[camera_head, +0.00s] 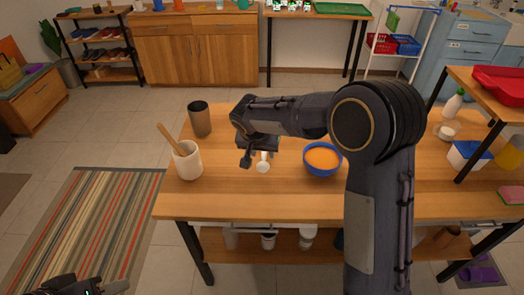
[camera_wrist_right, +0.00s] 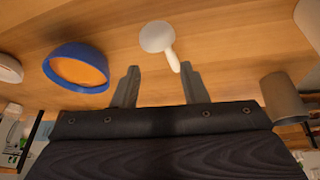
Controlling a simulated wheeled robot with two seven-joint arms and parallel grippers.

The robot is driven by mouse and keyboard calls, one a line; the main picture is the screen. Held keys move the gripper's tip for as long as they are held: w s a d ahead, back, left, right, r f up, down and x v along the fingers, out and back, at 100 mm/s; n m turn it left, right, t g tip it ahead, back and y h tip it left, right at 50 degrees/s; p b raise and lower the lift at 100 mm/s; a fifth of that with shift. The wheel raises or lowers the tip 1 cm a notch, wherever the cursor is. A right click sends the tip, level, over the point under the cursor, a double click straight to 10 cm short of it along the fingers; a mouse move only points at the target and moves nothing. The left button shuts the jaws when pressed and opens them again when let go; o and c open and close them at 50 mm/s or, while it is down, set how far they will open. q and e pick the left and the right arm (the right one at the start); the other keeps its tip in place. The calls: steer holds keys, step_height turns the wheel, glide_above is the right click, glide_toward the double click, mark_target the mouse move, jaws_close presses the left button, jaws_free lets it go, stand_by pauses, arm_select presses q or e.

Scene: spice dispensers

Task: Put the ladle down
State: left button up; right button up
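The white ladle (camera_head: 262,167) is at the middle of the wooden table, just beyond the fingertips of my right gripper (camera_head: 256,158). In the right wrist view the ladle (camera_wrist_right: 156,37) shows its round bowl, with its short handle pointing back toward the gap between the fingers. The right gripper (camera_wrist_right: 158,78) is open, its two fingers spread apart with nothing gripped between them. The ladle appears to rest on the tabletop. My left gripper (camera_head: 88,287) is at the bottom left corner, away from the table and partly cut off; its opening is unclear.
A blue bowl with orange contents (camera_head: 323,157) stands right of the ladle. A white crock with a wooden utensil (camera_head: 187,163) and a brown cup (camera_head: 199,119) stand to the left. A raised shelf (camera_head: 487,92) is at the right. The front left tabletop (camera_head: 225,198) is clear.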

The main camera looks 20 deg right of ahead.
steer(key=shift+r, duration=0.1)
steer(key=shift+r+p, duration=0.25)
steer(key=shift+p, duration=0.1)
steer(key=b+v, duration=0.1)
steer(key=v, duration=1.1)
steer(key=s+d+n+y, duration=0.1)
steer(key=s+d+y, duration=0.3)
steer(key=s+d, duration=0.65)
steer(key=s+a+f+n+t+y, duration=0.1)
steer(key=s+f, duration=0.1)
steer(key=s, duration=0.7)
steer(key=s+a+f+n+y, duration=0.1)
steer(key=s+a+f, duration=0.1)
steer(key=s, duration=0.7)
steer(key=shift+s+f+n+t+y, duration=0.3)
steer(key=shift+s+f+t, duration=0.1)
steer(key=shift+f, duration=0.05)
steer(key=shift+o, duration=0.3)
